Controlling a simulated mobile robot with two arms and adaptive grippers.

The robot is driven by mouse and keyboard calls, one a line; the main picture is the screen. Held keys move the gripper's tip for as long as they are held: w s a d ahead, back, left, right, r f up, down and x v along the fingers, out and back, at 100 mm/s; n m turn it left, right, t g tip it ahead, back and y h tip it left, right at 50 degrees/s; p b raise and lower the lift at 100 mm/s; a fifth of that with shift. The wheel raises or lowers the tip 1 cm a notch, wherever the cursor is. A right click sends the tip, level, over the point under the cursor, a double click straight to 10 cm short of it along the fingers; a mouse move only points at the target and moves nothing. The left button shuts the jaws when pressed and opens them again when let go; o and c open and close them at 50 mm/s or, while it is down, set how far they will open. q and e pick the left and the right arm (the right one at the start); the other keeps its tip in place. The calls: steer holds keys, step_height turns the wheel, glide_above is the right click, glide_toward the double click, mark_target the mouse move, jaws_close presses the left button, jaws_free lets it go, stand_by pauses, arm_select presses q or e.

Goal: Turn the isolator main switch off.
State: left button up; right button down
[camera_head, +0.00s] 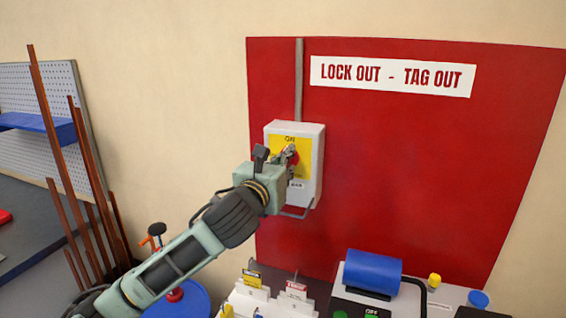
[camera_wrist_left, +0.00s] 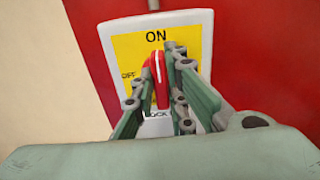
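The isolator main switch is a light grey box (camera_head: 312,140) with a yellow face plate, mounted on the red board. Its red handle (camera_wrist_left: 161,80) stands nearly upright in the left wrist view, with its white line toward the word ON. The word OFF is partly covered at the left of the plate. My left gripper (camera_head: 290,157) is at the front of the switch. In the left wrist view its two fingers (camera_wrist_left: 159,90) stand on either side of the handle. I cannot tell whether both touch it. My right gripper is out of view.
A conduit (camera_head: 299,80) runs up from the box, and a wire loop (camera_head: 298,213) hangs below it. A blue cylinder (camera_head: 373,272), tags (camera_head: 296,290) and small coloured items stand below the board. Copper bars (camera_head: 92,180) lean at the left.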

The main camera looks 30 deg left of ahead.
arm_select(q)
jaws_close()
steer(key=n+p, duration=0.1)
steer(key=n, duration=0.5)
steer(key=n+p, duration=0.2)
steer(key=n, duration=0.4)
steer(key=n+p, duration=0.1)
steer(key=n, duration=0.4)
steer(key=shift+s+a+f+n+p, duration=0.1)
steer(key=shift+a+f+n+p, duration=0.25)
steer(key=shift+n+p, duration=0.05)
stand_by(0.3)
steer(key=o, duration=0.6)
jaws_free()
